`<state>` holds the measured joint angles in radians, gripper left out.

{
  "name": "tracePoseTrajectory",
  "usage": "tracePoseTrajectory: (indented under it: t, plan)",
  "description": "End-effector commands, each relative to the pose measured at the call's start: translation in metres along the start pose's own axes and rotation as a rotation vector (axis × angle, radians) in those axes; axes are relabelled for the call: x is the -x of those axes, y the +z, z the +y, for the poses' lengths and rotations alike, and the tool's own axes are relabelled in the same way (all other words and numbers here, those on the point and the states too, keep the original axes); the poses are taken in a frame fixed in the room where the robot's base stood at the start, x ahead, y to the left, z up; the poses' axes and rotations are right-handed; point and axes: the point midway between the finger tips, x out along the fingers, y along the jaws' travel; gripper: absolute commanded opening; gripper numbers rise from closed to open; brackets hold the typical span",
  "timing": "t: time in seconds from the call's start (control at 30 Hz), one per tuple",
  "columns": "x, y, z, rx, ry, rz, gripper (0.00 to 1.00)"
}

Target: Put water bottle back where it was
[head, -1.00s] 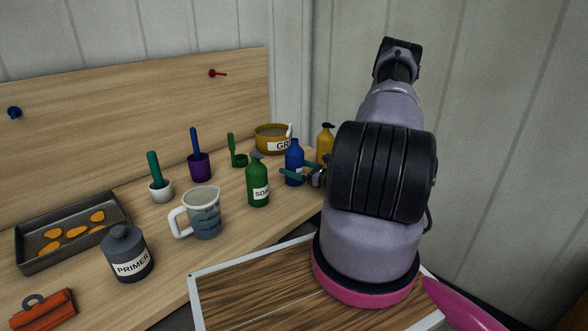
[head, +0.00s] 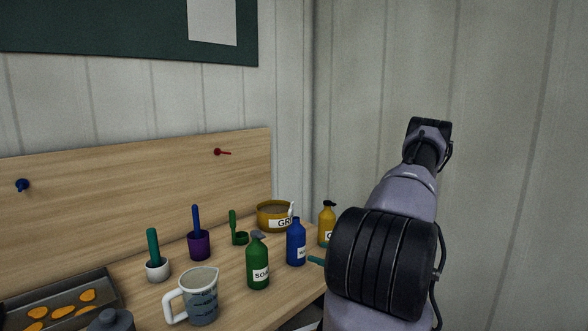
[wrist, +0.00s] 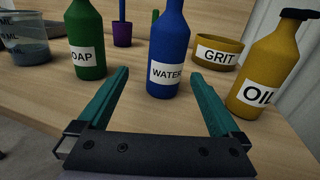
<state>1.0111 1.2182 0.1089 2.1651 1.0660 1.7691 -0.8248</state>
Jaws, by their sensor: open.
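The blue water bottle (head: 296,243) stands upright on the wooden bench, between the green soap bottle (head: 258,264) and the yellow oil bottle (head: 327,224). In the wrist view the water bottle (wrist: 167,50) stands just beyond the fingertips, with its label facing me. My gripper (wrist: 160,88) is open and empty, with its two teal fingers spread apart and the bottle roughly between their lines. In the head view only a bit of one teal finger shows; my arm hides the rest.
The soap bottle (wrist: 87,42) stands left of the water bottle and the oil bottle (wrist: 266,68) right. A yellow grit bowl (head: 270,216) is behind. A measuring jug (head: 200,297) stands at front left. Bare bench lies before the bottles.

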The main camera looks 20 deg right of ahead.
Motion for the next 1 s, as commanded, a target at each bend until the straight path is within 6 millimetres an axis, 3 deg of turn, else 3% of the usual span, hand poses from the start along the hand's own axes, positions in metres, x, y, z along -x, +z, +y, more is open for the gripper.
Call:
tracePoseTrajectory:
  t: [0.17, 0.47, 0.7, 1.0]
  plan:
    - [-0.030, 0.067, 0.023, 0.152, 0.251, 0.040, 1.00]
    - [-0.057, 0.175, 0.098, 0.493, 0.717, 0.183, 1.00]
    - [-0.050, 0.242, 0.157, 0.831, 0.999, 0.332, 1.00]
    - [-0.022, 0.315, 0.209, 1.333, 1.172, 0.516, 1.00]
